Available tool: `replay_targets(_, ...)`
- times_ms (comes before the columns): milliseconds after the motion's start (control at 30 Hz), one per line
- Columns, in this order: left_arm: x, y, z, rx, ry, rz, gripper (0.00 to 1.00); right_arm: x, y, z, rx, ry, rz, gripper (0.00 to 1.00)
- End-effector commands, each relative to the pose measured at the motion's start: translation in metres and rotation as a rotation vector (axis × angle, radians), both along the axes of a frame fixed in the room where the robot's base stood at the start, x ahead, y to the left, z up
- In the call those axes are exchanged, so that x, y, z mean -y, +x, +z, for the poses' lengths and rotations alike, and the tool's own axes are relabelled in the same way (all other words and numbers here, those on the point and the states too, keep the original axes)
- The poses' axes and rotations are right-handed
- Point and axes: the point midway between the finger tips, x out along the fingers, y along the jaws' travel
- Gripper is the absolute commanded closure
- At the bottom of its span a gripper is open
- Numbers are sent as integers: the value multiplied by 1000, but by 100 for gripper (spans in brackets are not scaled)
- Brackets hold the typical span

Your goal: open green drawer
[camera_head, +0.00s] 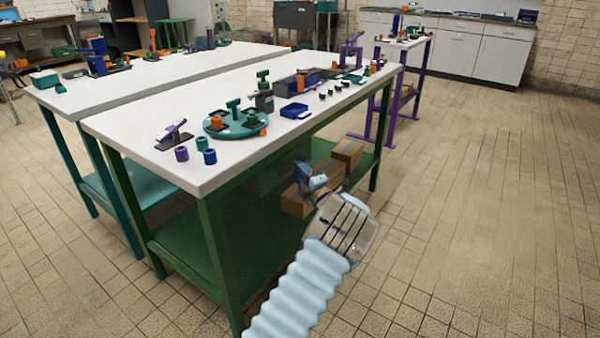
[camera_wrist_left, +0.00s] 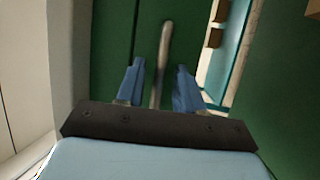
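The green drawer (camera_head: 272,174) hangs under the white top of the green-legged table, and its front is partly hidden behind my left gripper. My left gripper (camera_head: 303,172) is at the drawer front, below the table's edge. In the left wrist view the drawer's dark green front (camera_wrist_left: 113,45) fills the upper middle. A thin metal bar handle (camera_wrist_left: 163,58) stands out from it. The blue fingers of the left gripper (camera_wrist_left: 158,84) are apart, one on each side of the handle, with gaps between. My right gripper is not in view.
The white tabletop (camera_head: 190,113) above carries a teal round tray (camera_head: 236,126), small cups and tools. Cardboard boxes (camera_head: 348,152) sit on the green lower shelf (camera_head: 215,245), close behind the gripper. The tiled floor (camera_head: 480,200) to the right is clear.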

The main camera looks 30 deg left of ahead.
Motion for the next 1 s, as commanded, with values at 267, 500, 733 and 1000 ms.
replay_targets(267,0,0,0,0,0,0,100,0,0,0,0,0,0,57)
replay_targets(500,0,0,0,0,0,0,100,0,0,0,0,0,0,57)
replay_targets(733,8,-1,-2,0,0,0,100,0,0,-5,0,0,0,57)
replay_targets(1000,54,-4,-5,3,-3,-3,100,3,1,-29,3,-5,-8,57)
